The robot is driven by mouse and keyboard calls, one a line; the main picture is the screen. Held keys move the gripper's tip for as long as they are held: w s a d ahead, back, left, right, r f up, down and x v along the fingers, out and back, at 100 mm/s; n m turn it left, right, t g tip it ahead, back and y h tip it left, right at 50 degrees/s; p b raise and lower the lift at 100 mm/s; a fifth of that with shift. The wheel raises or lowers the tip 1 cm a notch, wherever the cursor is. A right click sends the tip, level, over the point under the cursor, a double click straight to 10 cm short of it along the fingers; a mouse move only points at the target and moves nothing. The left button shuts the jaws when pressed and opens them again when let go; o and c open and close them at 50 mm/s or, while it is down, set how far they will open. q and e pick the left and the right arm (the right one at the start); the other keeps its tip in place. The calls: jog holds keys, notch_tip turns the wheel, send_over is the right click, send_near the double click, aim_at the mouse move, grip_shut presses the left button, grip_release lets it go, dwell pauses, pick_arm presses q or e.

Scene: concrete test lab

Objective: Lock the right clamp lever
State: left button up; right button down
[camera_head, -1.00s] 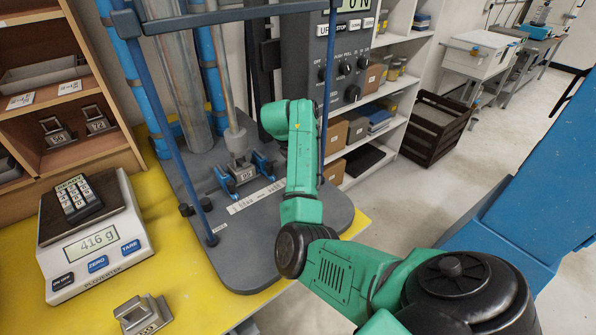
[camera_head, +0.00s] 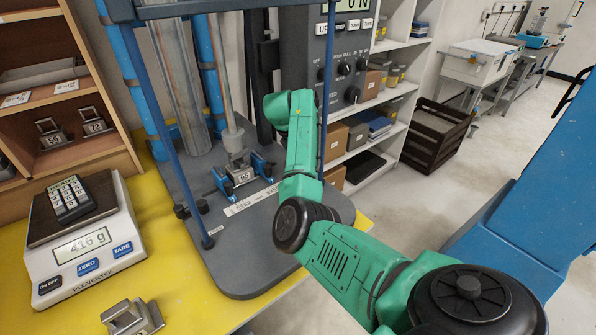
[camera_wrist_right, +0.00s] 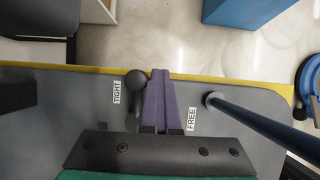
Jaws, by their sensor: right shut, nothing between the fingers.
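The right clamp lever (camera_wrist_right: 137,83) is a dark rod with a round knob, seen in the right wrist view beside the TIGHT label (camera_wrist_right: 117,92). The FREE label (camera_wrist_right: 191,118) is on the other side of my gripper. My right gripper (camera_wrist_right: 160,74), with purple fingers, is shut and empty just right of the lever, on its FREE side; I cannot tell whether it touches the knob. In the head view my green right arm hides this gripper and lever. The grey machine base (camera_head: 255,270) carries a blue-jawed fixture (camera_head: 243,177). My left gripper is not in view.
A blue post (camera_wrist_right: 250,122) rises from the base right of my right gripper. The scale (camera_head: 88,255) and a loose metal block (camera_head: 132,318) are on the yellow table (camera_head: 190,305). A large blue body (camera_head: 530,200) stands at the right.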

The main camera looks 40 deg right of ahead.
jog(key=shift+d+r, duration=0.1)
jog(key=shift+r, duration=0.05)
jog(key=shift+r+p, duration=0.45)
jog(key=shift+r, duration=0.15)
notch_tip(320, 180, up, 6)
jog(key=p, duration=0.3)
jog(key=shift+s+r, duration=0.15)
jog(key=shift+r, duration=0.1)
